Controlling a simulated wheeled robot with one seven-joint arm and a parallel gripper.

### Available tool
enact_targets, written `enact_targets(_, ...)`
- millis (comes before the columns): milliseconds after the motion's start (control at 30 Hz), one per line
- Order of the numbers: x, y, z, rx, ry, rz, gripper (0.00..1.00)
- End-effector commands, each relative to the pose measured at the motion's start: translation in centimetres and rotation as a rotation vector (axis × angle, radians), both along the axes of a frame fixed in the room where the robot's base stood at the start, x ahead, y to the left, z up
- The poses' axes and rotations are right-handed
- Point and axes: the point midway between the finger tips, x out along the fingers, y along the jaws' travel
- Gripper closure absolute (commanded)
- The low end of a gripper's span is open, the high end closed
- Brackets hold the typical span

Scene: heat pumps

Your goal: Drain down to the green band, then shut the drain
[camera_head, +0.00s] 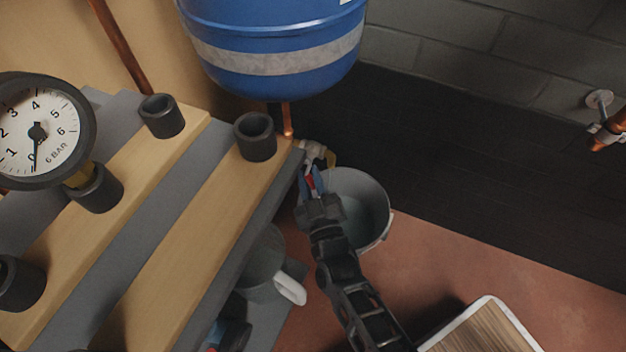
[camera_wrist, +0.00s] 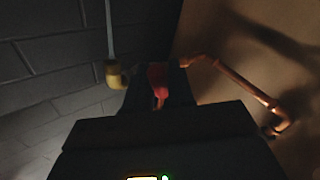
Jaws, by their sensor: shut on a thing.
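The pressure gauge (camera_head: 38,130) at the left of the head view has a white dial marked 6 BAR. Its dark needle points down, close to the 0 mark; I cannot make out a green band. The brass drain valve (camera_head: 314,152) sits below the blue vessel at the bench's end. My gripper (camera_head: 311,184) is shut on its red handle, which shows between the fingers in the wrist view (camera_wrist: 158,76). A brass spout (camera_wrist: 115,74) is beside it, with a pale straight streak from its mouth that looks like water. A grey bucket (camera_head: 377,200) stands below, partly hidden by my gripper.
The blue vessel (camera_head: 275,45) hangs above the valve. The wooden bench (camera_head: 190,235) with black pipe sockets is at the left. A mug-like grey container (camera_head: 262,262) is under its edge. A wood-topped item (camera_head: 485,332) is at bottom right. Reddish floor (camera_head: 460,260) is clear.

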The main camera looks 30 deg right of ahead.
Motion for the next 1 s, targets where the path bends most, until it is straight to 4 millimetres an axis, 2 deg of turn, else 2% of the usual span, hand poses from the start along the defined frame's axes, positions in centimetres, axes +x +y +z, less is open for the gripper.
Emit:
enact_targets(633, 0.16, 0.25, -0.18, 0.035, -0.044, 0.002, 1.0)
enact_targets(667, 0.16, 0.24, -0.18, 0.035, -0.044, 0.002, 0.74)
enact_targets(700, 0.16, 0.24, -0.18, 0.035, -0.044, 0.002, 0.72)
enact_targets(1000, 0.18, 0.18, -0.13, 0.034, -0.045, 0.001, 0.72)
